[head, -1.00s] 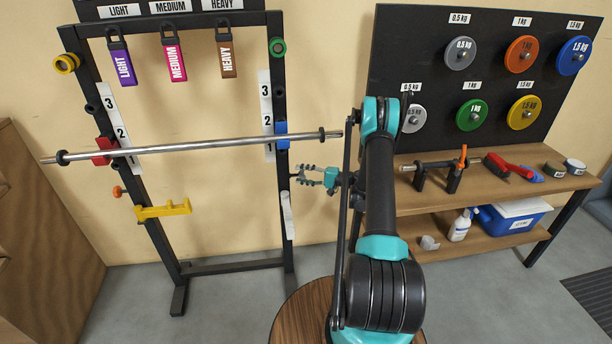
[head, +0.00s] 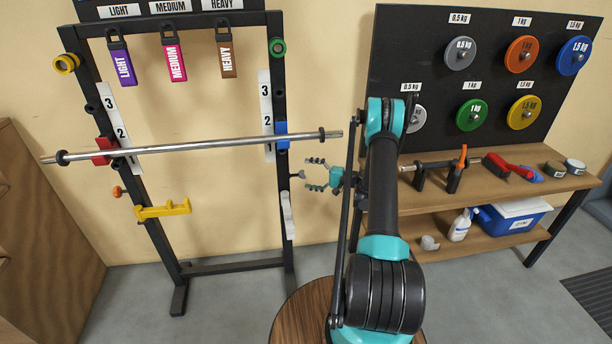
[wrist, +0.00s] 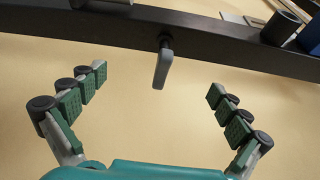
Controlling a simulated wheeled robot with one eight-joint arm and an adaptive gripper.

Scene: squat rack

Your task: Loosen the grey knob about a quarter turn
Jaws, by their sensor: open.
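The grey knob (wrist: 162,66) sticks out from the dark right upright of the rack in the wrist view, its flat grip pointing down and slightly tilted. In the head view the knob (head: 299,175) is small, at the right side of that upright, below the blue holder. My gripper (wrist: 157,83) is open and empty, its green-padded fingers spread to either side of the knob and apart from it. In the head view my gripper (head: 311,174) is just right of the knob, pointing left towards the post.
A steel bar (head: 220,144) lies across the rack above my gripper, its right end overhanging. An orange knob (head: 118,191) and yellow hook (head: 165,210) are on the left upright. A wooden bench (head: 480,190) stands to the right.

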